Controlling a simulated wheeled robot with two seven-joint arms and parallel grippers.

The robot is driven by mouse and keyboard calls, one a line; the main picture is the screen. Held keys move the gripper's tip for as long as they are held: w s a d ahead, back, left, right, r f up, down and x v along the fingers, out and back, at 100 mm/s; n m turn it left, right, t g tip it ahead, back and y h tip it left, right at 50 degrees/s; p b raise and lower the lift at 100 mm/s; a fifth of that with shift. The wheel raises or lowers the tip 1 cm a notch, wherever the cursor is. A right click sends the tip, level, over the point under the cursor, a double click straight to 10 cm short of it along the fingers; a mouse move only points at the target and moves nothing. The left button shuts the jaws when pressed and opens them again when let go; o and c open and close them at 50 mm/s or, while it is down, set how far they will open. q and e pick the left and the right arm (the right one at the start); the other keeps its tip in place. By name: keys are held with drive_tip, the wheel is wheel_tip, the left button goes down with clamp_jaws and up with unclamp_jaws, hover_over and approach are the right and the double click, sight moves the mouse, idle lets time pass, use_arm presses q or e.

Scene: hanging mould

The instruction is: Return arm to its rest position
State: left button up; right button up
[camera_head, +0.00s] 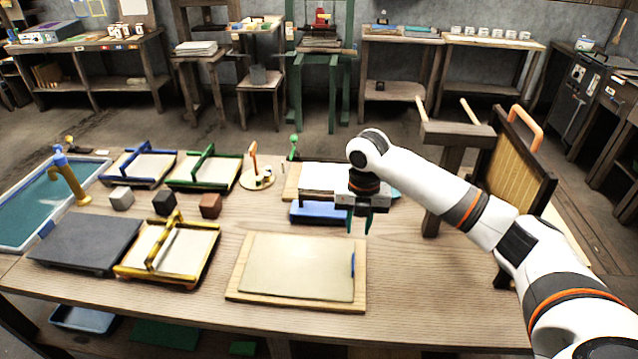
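My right arm comes in from the right edge and reaches over the table (440,300). My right gripper (359,226) points down above the table, just behind and right of a wooden board with a pale sheet (300,268). Its two dark green fingertips are apart, with nothing seen between them. My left gripper is not in view.
Blue (140,167), green (205,171) and yellow (168,252) framed trays stand on the left, with a dark slab (85,243), small cubes and a water basin (40,205). The front right tabletop is clear.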

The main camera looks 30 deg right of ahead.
drive_tip(key=s+a+f+m, duration=0.1)
drive_tip(key=a+f, duration=0.1)
drive_tip(key=s+a+f, duration=0.1)
drive_tip(key=a+f, duration=0.1)
drive_tip(key=s+a+f+m, duration=0.1)
drive_tip(key=s+a+f, duration=0.1)
drive_tip(key=a, duration=0.1)
drive_tip(key=shift+f+m, duration=0.25)
drive_tip(key=shift+m, duration=0.05)
drive_tip(key=s+a+f+m+t+y, duration=0.2)
drive_tip(key=s+a+f+m, duration=0.3)
drive_tip(key=s+a+m, duration=0.25)
drive_tip(key=s+d+m+t+h, duration=0.1)
drive_tip(key=s+d+m+h, duration=0.1)
drive_tip(key=s+m, duration=1.4)
wheel_tip(320, 180, down, 24)
drive_tip(key=r+m, duration=0.1)
drive_tip(key=s+d+f+g, duration=0.2)
drive_tip(key=s+d+f, duration=0.1)
drive_tip(key=s+f, duration=1.4)
drive_tip(key=shift+d+f, duration=0.2)
drive_tip(key=shift+f, duration=0.7)
